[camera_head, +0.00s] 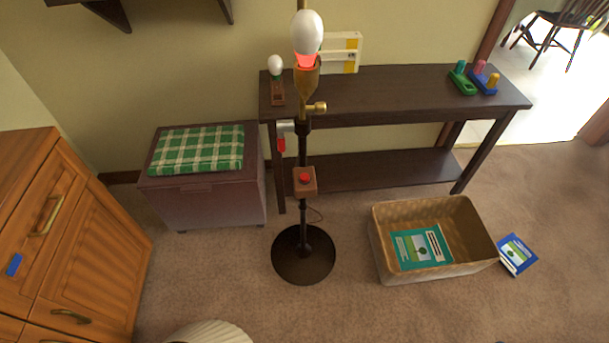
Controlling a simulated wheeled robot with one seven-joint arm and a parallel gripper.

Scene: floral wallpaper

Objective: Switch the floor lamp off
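The floor lamp (304,210) stands upright on a dark round base in the middle of the view, in front of the dark console table. Its bare white bulb (308,36) sits at the top in a brass socket and glows red-orange at its lower end. A brass knob (317,107) sticks out to the right below the socket. Lower on the pole is a brown box with a red button (304,178). A small red and grey part (282,137) shows left of the pole. My gripper is not in view.
A dark console table (400,95) stands behind the lamp. A chest with a green checked cushion (198,149) is left, a wooden cabinet (100,245) far left. A wicker basket (455,267) and a blue book (517,254) lie right. Carpet before the lamp is mostly clear.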

